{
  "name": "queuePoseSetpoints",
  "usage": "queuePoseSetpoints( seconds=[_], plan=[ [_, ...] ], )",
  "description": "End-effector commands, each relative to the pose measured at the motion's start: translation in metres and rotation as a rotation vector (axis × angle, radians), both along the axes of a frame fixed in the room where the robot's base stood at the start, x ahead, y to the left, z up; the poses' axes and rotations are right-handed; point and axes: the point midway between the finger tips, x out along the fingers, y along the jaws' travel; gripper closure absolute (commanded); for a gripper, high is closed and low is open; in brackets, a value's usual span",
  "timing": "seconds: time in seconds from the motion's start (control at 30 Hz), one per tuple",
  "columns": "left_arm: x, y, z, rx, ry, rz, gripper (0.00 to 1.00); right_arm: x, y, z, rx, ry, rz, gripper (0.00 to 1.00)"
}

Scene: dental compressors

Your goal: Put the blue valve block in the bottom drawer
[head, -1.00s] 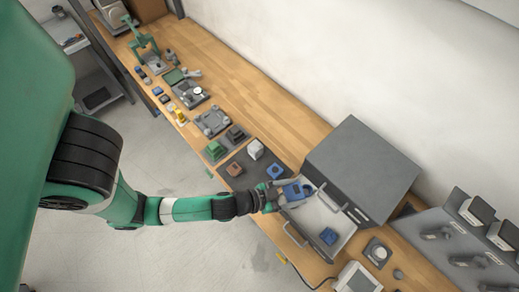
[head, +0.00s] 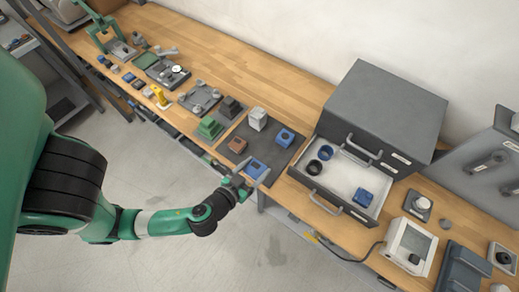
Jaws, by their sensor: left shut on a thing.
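My left gripper (head: 246,178) is shut on a blue block (head: 257,168) at the front edge of the dark mat, left of the open drawer. A second blue block (head: 285,138) with a round top feature sits on the mat. A third blue block (head: 363,197) lies in the open drawer, near its right end. The open drawer (head: 345,180) is the lower one of a grey cabinet (head: 385,105); the closed drawer above it shows a handle (head: 363,148). Which blue block is the valve block I cannot tell. My right gripper is not in view.
The open drawer also holds a blue ring (head: 325,152) and a black ring (head: 314,167); its middle is clear. A white block (head: 258,118) and a brown block (head: 238,145) stand on the mat (head: 262,143). A white monitor-like device (head: 409,245) stands right of the drawer.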

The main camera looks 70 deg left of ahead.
Motion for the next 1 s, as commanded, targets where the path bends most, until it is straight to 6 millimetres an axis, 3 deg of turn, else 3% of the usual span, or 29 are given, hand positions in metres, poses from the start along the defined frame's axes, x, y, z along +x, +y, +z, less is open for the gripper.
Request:
queuePoseSetpoints(
  seconds=[0.17, 0.27, 0.43, 0.5, 0.67, 0.73, 0.8, 1.0],
  plan=[
    [0.001, 0.001, -0.003, -0.001, -0.001, -0.001, 0.97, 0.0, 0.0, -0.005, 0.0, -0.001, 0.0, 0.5],
    [0.004, 0.006, -0.012, -0.005, -0.001, 0.008, 0.97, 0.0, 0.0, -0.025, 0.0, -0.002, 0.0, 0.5],
    [0.011, 0.021, -0.024, -0.001, -0.01, 0.007, 0.97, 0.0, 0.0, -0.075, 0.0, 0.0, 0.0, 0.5],
    [0.016, 0.034, -0.018, -0.002, -0.002, 0.01, 0.97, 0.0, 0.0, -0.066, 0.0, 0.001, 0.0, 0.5],
    [0.033, 0.067, -0.03, 0.0, -0.005, 0.011, 0.97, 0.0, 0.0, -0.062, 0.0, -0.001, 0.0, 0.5],
    [0.043, 0.086, -0.04, 0.002, -0.005, 0.012, 0.97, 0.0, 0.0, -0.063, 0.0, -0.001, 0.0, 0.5],
    [0.049, 0.096, -0.062, 0.001, -0.001, 0.005, 0.97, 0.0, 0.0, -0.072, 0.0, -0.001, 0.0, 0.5],
    [0.062, 0.117, -0.091, 0.001, -0.002, -0.001, 0.97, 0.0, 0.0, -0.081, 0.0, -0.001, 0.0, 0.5]
  ],
)
